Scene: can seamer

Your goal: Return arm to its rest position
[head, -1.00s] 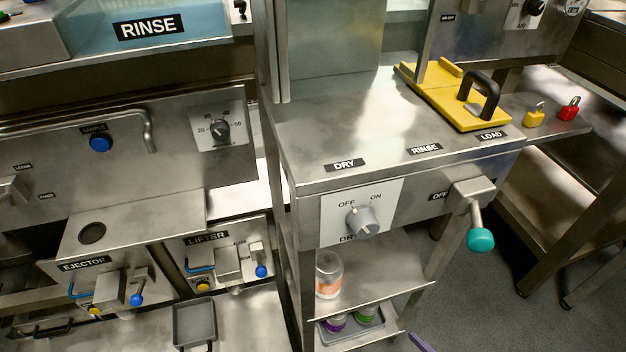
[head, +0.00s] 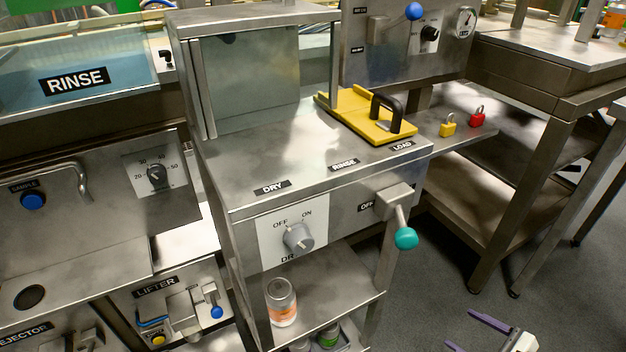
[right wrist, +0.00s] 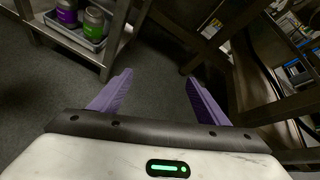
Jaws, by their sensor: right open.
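My right gripper (head: 472,335) shows at the bottom right of the head view, low over the grey floor, with its purple fingers apart and nothing between them. In the right wrist view the two purple fingers (right wrist: 153,95) are spread wide over bare dark floor. The gripper is below and to the right of the steel machine (head: 310,180) and its teal-knobbed lever (head: 405,238), touching neither. My left gripper is not in view.
A lower shelf holds a jar with an orange label (head: 281,302); a tray with jars (right wrist: 85,28) shows at the wrist view's upper left. A steel table (head: 540,130) with legs stands at right. A yellow padlock (head: 448,125) and red padlock (head: 477,117) sit on a ledge. Open floor lies between.

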